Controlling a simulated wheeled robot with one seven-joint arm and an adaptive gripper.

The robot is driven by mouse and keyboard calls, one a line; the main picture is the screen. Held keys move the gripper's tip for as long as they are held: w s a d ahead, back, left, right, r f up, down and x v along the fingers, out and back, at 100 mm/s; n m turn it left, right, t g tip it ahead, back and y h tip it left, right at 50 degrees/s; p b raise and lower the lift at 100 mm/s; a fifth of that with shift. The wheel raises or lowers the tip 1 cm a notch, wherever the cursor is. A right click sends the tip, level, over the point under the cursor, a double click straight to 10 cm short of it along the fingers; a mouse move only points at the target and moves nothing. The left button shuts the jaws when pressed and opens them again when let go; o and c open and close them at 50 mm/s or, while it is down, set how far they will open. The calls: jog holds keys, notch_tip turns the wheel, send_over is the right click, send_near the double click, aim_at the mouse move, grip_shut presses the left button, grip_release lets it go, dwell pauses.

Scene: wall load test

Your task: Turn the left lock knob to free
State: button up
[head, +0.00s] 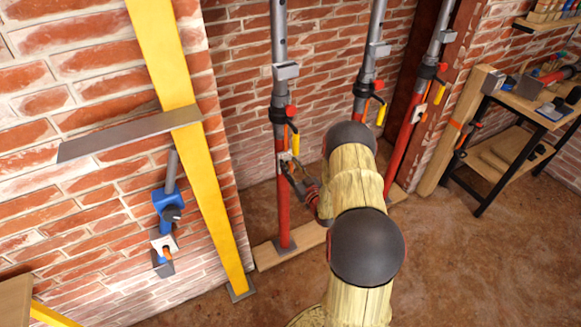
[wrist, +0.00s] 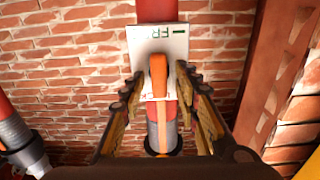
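The left lock knob (wrist: 158,78) is an orange bar on a white plate (wrist: 141,42) in the wrist view. The bar lies roughly along the post, and one end points toward printed letters that read like "FR", upside down. In the head view the plate (head: 284,157) shows small on the leftmost red and grey post (head: 283,215). My gripper (wrist: 160,88) is open, with one finger on each side of the knob and a visible gap on both sides. In the head view my gripper (head: 290,173) is at the plate, and the knob is hard to make out.
Two similar posts (head: 368,75) (head: 400,150) stand to the right. A yellow upright (head: 185,125) with a grey shelf plate (head: 130,134) and a blue jack (head: 168,203) are at left. A workbench (head: 525,105) is at far right. The floor at lower right is clear.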

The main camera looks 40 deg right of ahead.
jog(key=shift+c, duration=1.3)
grip_shut()
